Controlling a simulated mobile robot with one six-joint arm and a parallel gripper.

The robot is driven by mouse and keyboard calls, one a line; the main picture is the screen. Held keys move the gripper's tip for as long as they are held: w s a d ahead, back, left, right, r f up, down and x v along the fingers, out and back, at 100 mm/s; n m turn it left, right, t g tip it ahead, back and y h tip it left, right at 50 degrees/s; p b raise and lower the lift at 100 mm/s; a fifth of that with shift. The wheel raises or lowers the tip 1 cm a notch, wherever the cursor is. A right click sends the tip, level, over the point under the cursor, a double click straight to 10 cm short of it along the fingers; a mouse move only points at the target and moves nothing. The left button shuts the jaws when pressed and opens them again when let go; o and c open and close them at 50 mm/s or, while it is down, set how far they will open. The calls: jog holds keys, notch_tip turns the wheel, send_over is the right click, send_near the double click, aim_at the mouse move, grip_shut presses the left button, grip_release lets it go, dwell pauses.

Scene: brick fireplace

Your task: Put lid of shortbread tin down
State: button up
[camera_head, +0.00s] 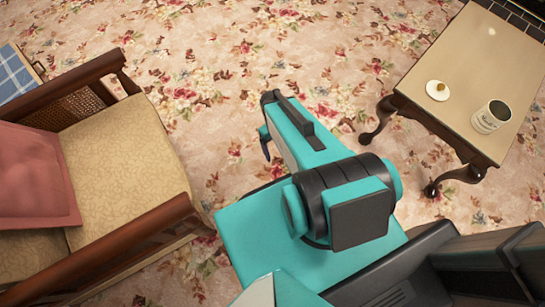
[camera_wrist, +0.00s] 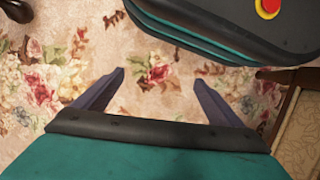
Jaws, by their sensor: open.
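The lid (camera_head: 437,90), a small white disc with a tan knob, lies knob up on the side table at the upper right of the head view. The white shortbread tin (camera_head: 489,118) stands upright and uncovered near it, with dark lettering on its side. The two are apart. My gripper (camera_wrist: 159,78) is open and empty in the wrist view, with only floral carpet between its fingers. In the head view my arm hides most of the gripper, which is left of the table and well away from the lid. Neither lid nor tin shows in the wrist view.
The wooden side table (camera_head: 455,50) has curved dark legs and a mostly bare top. An armchair (camera_head: 120,150) with a pink cushion (camera_head: 35,180) stands at the left. A blue checked item (camera_head: 12,75) lies beyond it. The floral carpet (camera_head: 240,60) between is clear.

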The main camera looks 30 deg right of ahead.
jog(key=s+a+f+m+g, duration=0.1)
jog(key=s+a+f+m, duration=0.1)
jog(key=s+a, duration=0.4)
jog(key=shift+s+a+f, duration=0.3)
jog(key=shift+s+f, duration=0.05)
jog(key=shift+f, duration=0.2)
notch_tip(320, 180, up, 13)
jog(key=s+g+p, duration=0.1)
jog(key=p, duration=1.1)
jog(key=shift+s+a, duration=0.35)
